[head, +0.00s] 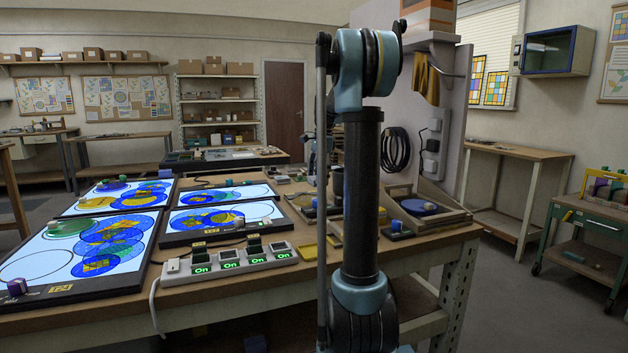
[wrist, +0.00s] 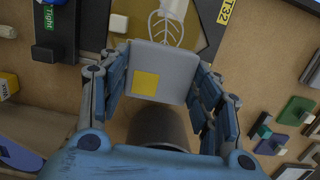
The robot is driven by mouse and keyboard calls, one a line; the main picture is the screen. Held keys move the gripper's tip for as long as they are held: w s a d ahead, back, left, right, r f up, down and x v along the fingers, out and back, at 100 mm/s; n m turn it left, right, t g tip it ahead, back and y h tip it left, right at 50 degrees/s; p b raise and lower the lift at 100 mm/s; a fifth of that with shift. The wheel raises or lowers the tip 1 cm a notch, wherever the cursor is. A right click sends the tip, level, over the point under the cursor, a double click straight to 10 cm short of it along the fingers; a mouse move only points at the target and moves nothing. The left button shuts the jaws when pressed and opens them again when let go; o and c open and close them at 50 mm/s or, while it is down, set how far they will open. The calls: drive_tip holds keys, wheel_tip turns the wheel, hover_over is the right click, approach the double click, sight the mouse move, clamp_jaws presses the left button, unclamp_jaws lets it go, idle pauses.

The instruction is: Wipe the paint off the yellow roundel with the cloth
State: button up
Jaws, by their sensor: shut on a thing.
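In the wrist view my gripper (wrist: 158,82) has its fingers on both sides of a light grey flat piece (wrist: 172,62) with a yellow square on it. A dark grey rounded body (wrist: 158,125) shows just below this piece. I cannot tell whether the held piece belongs to the cloth. In the head view my arm hides most of the gripper. Yellow rounds lie among blue ones on the lit panels; one yellow round (head: 97,203) is on the far left panel. I cannot tell which is the task's roundel. A yellow cloth-like thing (head: 425,80) hangs on the back wall.
A white switch strip (head: 230,262) with several green "On" lights stands at the bench front. A wooden tray (head: 430,208) is at the right.

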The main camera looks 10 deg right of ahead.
sight(299, 200)
wheel_tip(299, 200, down, 4)
drive_tip(key=shift+r, duration=0.1)
drive_tip(key=shift+w+a, duration=0.85)
drive_tip(key=s+a, duration=0.2)
drive_tip(key=a, duration=0.1)
drive_tip(key=s+a, duration=0.1)
drive_tip(key=a, duration=0.1)
drive_tip(key=shift+s+a, duration=0.15)
drive_tip(key=shift+a, duration=0.05)
drive_tip(key=shift+f, duration=0.2)
drive_tip(key=shift+f, duration=0.4)
idle(0.5)
